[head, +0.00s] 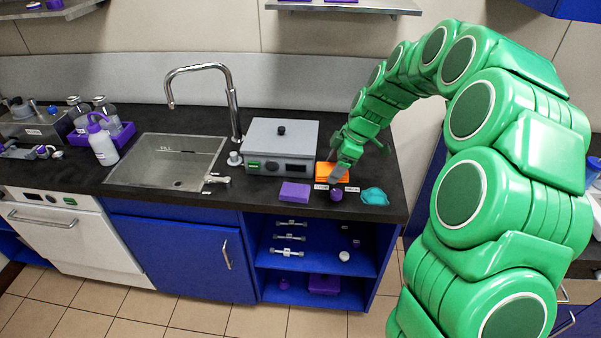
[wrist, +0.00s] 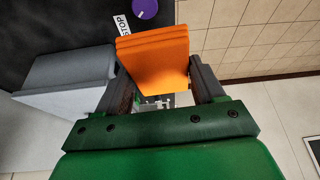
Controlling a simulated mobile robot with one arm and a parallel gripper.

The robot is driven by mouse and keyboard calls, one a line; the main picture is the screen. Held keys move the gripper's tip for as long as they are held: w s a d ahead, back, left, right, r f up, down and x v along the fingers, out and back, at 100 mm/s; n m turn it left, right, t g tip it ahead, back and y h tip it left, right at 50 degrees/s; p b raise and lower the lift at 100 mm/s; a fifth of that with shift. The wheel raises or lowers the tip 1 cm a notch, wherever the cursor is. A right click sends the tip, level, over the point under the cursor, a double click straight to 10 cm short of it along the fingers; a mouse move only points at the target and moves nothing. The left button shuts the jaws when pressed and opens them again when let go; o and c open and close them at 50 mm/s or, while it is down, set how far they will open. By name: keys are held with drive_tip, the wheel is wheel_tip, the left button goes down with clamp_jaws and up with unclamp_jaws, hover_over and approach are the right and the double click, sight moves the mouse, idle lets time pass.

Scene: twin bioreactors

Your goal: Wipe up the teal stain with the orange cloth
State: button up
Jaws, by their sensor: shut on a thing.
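The orange cloth (head: 326,169) is a folded block near the right end of the black counter. My gripper (head: 340,168) is shut on it. In the wrist view the orange cloth (wrist: 155,58) sits between the two fingers of my gripper (wrist: 159,66). Whether the cloth touches the counter or hangs just above it I cannot tell. The teal stain (head: 374,196) is a flat irregular patch near the counter's right front corner, to the right of the cloth and nearer the front edge. It does not show in the wrist view.
A grey box device (head: 282,140) stands just left of my gripper. A purple block (head: 294,191) and a small purple knob (head: 336,194) lie in front, beside small labels. The sink (head: 165,160) is farther left. The counter's front and right edges are close to the stain.

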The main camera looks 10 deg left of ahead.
hover_over(388, 197)
drive_tip(key=d, duration=0.1)
wheel_tip(388, 197, down, 3)
drive_tip(key=shift+w+d+f, duration=0.1)
drive_tip(key=shift+d+f, duration=0.05)
drive_tip(key=shift+f, duration=4.05)
drive_tip(key=shift+a+r, duration=0.1)
drive_tip(key=shift+a, duration=0.7)
drive_tip(key=shift+a+r, duration=0.2)
drive_tip(key=shift+a, duration=0.15)
drive_tip(key=shift+a+f, duration=0.25)
drive_tip(key=shift+a, duration=0.5)
drive_tip(key=shift+a+r, duration=0.15)
drive_tip(key=shift+a, duration=2.3)
drive_tip(key=shift+a+f, duration=0.2)
drive_tip(key=shift+a, duration=0.35)
drive_tip(key=shift+a+r, duration=0.15)
drive_tip(key=shift+r, duration=0.1)
drive_tip(key=shift+d+f, duration=0.2)
drive_tip(key=shift+f, duration=0.05)
drive_tip(key=shift+d+r, duration=0.15)
drive_tip(key=shift+d, duration=4.8)
wheel_tip(388, 197, up, 8)
